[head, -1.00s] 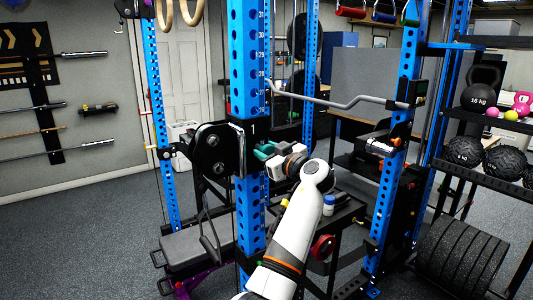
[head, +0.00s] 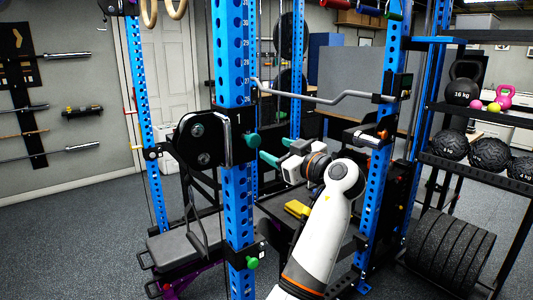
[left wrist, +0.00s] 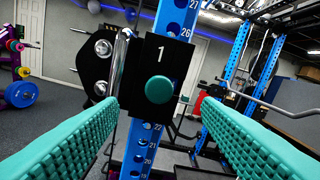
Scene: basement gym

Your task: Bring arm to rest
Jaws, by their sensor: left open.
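My left arm (head: 322,235) comes up from the bottom of the head view, white with an orange ring. My left gripper (head: 272,150) is at its end, just right of the blue rack upright (head: 233,185). Its teal fingers are apart with nothing between them. In the left wrist view, the two teal ribbed fingers reach in from both sides, and the open gripper (left wrist: 160,103) faces the black plate marked 1 with a round teal knob (left wrist: 159,89). I cannot tell whether a fingertip touches the rack. My right gripper is not in view.
A bent silver bar (head: 320,98) spans the rack above the gripper. A grey bench (head: 185,247) stands at lower left. A yellow object (head: 297,209) lies behind the arm. A shelf with a kettlebell (head: 462,91) and balls stands at right. Open floor (head: 75,240) lies at left.

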